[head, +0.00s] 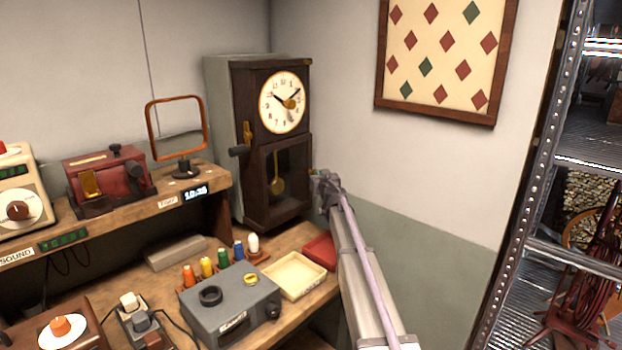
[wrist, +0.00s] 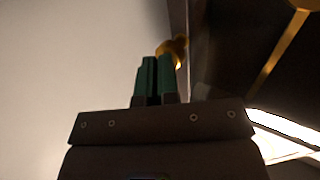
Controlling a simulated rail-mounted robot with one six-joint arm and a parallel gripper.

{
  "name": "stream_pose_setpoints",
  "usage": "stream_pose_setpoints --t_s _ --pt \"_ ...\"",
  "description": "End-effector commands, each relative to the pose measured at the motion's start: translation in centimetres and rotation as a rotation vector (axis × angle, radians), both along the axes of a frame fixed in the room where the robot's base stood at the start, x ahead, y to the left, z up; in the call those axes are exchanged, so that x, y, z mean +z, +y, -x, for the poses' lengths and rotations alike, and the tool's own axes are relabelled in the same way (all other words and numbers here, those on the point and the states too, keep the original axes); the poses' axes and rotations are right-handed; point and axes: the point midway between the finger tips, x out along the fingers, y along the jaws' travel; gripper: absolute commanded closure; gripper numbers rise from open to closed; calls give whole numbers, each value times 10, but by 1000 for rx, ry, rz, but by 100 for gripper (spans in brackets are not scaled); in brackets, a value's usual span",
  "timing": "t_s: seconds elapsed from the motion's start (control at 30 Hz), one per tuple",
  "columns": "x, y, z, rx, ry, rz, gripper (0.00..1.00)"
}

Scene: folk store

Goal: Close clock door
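The wall clock (head: 282,150) has a dark wooden case, a white dial and a glazed lower door (head: 293,168) with a brass pendulum behind the glass. The lower door looks flush or nearly flush with the case; I cannot tell if a small gap remains. My gripper (head: 316,178) is at the door's right edge. In the wrist view its two green fingers (wrist: 156,78) are close together with only a thin slit between them. A brass knob (wrist: 175,47) is just beyond the right fingertip; contact is unclear. The pendulum (wrist: 275,65) shows at the right.
Below the clock, the workbench holds a cream tray (head: 318,277), a red tray (head: 320,250), several thread spools and a grey box (head: 232,308). A metal shelf rack (head: 520,190) is at the far right.

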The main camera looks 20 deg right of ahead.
Motion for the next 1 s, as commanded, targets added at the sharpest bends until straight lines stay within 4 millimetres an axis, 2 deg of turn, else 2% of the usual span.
stream_pose_setpoints --t_s 0.3,0.57,0.67,0.77,1.0 --pt "2 -4 -8 -7 0 -4 100" --pt "3 -5 -5 -7 -1 -6 100" --pt "3 -9 9 -6 -1 -5 100" --pt "4 -16 34 -5 -3 -3 100" --pt "2 -46 99 -4 -3 -1 100"
